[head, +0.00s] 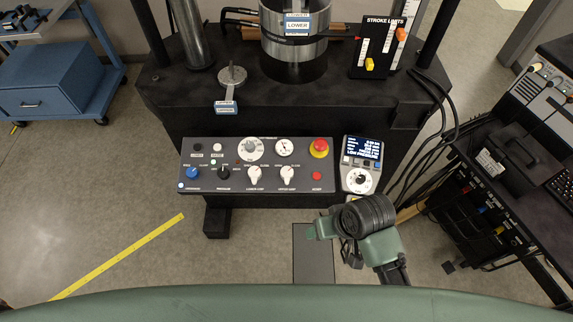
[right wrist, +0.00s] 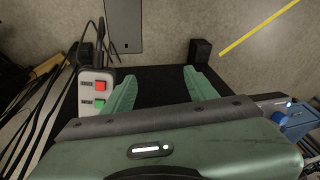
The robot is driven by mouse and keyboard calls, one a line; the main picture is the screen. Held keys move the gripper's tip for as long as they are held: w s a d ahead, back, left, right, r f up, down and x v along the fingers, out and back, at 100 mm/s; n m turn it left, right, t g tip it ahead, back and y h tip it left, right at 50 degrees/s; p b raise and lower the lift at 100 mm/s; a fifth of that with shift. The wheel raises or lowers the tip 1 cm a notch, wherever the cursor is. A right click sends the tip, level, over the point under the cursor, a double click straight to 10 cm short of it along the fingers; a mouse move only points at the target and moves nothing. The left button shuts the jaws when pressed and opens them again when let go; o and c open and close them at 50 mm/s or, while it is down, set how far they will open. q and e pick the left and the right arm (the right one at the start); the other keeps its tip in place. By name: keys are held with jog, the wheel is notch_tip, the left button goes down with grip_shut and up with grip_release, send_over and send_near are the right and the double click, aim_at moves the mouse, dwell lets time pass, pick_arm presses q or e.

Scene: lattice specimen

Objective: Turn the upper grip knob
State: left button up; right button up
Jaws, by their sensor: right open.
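The grey control panel (head: 215,160) fronts the black machine. It carries two white knobs low on its face. The label under the right one seems to read upper grip, so I take it as the upper grip knob (head: 287,176); the left one (head: 255,176) seems marked lower grip. My right arm comes in from the bottom right, with its gripper (head: 325,228) below and right of the panel, apart from both knobs. In the right wrist view my right gripper (right wrist: 160,92) is open, with its green fingers wide apart and nothing between them. My left gripper is not in view.
A red stop button (head: 319,148) is at the panel's upper right. A handset with a screen and dial (head: 358,180) stands right of the panel. Cables hang farther right. A box with red and green buttons (right wrist: 98,92) shows in the right wrist view.

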jog(key=w+a+r+n+g, duration=0.1)
jog(key=w+a+r+g, duration=0.1)
jog(key=w+a, duration=0.8)
notch_tip(320, 180, up, 4)
jog(key=m+h, duration=0.1)
jog(key=h, duration=0.2)
send_over(287, 171)
jog(key=shift+a+f, duration=0.1)
jog(key=shift+a, duration=0.15)
jog(key=f, duration=0.3)
jog(key=f+p, duration=0.1)
jog(key=f, duration=0.3)
jog(key=shift+d+f, duration=0.2)
jog(key=shift+f, duration=0.1)
grip_shut()
